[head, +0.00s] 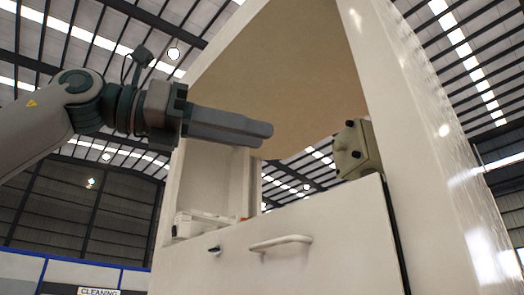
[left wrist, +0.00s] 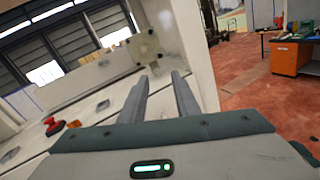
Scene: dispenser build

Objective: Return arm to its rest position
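My left arm comes in from the left in the head view. Its gripper (head: 265,138) is raised in front of the upper opening of a white dispenser cabinet (head: 330,250), above its front panel. The left wrist view shows the two fingers (left wrist: 161,76) apart with nothing between them. The fingertips look clear of the cabinet, though the exact gap is hard to judge. A beige box-shaped unit (head: 352,150) with dark knobs sits at the right of the opening; it also shows beyond the fingers in the left wrist view (left wrist: 145,45). My right gripper is in neither view.
The front panel carries a white handle (head: 280,243) and a small black knob (head: 214,250). A tall side wall (head: 425,150) stands at right. In the left wrist view, a red button (left wrist: 53,126) is at left and an orange cabinet (left wrist: 288,58) stands across open floor.

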